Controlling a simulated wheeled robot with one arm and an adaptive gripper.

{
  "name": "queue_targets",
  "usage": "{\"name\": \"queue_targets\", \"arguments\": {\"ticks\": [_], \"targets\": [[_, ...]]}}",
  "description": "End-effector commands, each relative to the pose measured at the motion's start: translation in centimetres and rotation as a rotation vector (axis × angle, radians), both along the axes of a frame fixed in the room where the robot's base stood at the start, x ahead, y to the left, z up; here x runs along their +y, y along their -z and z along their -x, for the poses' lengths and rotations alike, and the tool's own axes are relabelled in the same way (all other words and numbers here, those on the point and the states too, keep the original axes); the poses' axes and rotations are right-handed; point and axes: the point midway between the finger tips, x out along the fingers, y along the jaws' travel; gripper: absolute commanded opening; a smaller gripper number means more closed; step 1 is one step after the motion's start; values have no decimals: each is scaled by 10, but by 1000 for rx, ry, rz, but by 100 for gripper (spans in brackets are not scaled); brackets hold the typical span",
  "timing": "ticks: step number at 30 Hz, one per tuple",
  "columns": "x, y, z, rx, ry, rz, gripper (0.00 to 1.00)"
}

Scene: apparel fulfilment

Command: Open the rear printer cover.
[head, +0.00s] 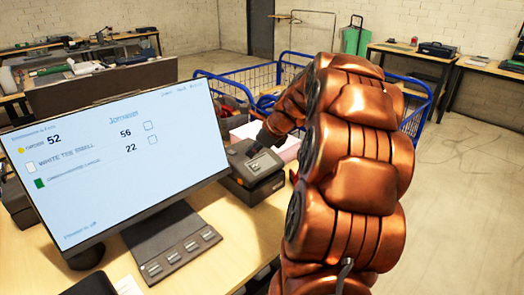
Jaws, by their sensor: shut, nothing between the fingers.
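The printer (262,192) is a dark grey box on the wooden table, just right of the monitor. Its top face shows a lighter grey panel, and the lid looks down. The rear cover cannot be told apart clearly at this size. My gripper (256,147) is small and dark at the end of my copper-coloured arm, above the rear part of the printer. It looks shut and empty. Whether its tips touch the printer cannot be told. My arm hides the area to the right of the printer.
A large monitor (120,160) stands left of the printer, with a dark button panel (172,242) in front. White-pink sheets (288,148) lie behind the printer. A blue wire cart (233,83) stands beyond the table. Bare tabletop (215,262) lies in front of the printer.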

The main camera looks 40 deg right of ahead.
Motion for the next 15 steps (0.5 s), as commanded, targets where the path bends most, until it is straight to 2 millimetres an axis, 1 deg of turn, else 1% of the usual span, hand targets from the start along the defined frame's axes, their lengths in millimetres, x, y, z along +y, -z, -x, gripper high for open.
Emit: {"name": "queue_targets", "arguments": {"ticks": [1,3,6,9,10,12,15], "targets": [[-29,10,3,-12,103,-42,0],[-62,10,6,-38,228,-91,0],[-97,13,12,-64,361,-146,0],[-115,14,16,-79,433,-179,0],[-118,15,16,-83,446,-184,0],[-122,16,15,-87,459,-190,0],[-121,22,9,-85,460,-193,0]]}}
